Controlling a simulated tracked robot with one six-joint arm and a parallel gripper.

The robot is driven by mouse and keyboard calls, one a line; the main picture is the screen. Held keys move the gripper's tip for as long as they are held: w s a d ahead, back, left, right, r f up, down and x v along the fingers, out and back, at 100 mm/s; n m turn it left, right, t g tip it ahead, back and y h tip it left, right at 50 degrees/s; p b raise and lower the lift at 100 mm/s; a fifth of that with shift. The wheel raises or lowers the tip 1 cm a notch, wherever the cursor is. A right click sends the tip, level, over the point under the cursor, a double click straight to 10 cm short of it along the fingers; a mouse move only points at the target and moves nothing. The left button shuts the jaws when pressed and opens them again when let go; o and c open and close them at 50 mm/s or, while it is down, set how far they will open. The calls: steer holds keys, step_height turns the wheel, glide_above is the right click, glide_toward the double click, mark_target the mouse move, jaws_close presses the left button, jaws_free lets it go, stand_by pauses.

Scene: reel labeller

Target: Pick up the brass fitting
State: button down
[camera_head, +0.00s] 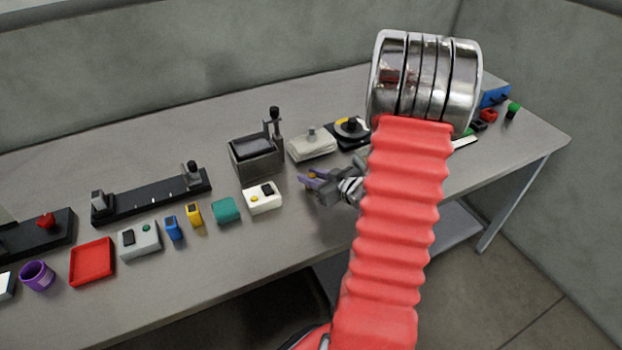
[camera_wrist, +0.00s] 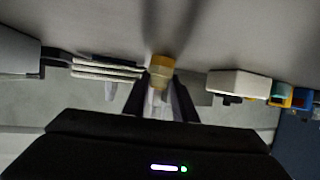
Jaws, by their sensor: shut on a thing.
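The brass fitting (camera_wrist: 161,66) is a small yellow-gold piece that shows in the wrist view between the tips of my gripper (camera_wrist: 160,90). The fingers are closed on its lower part, and its upper end stands out past them. In the head view my gripper (camera_head: 312,178) is at the middle of the table, just right of the white box with a yellow button. A small bit of the fitting shows there at the fingertips. I cannot tell whether the fitting touches the table.
The white box (camera_head: 263,198) is close to the left of my gripper. A dark grey block with a post (camera_head: 257,160) and a pale stacked pad (camera_head: 312,146) stand behind it. Several small coloured boxes and a red tray (camera_head: 92,262) line the table's front left. My arm hides part of the right side.

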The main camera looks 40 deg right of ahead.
mark_target(311, 175)
step_height(311, 175, up, 10)
steer(key=shift+f, duration=0.15)
stand_by(0.5)
stand_by(0.5)
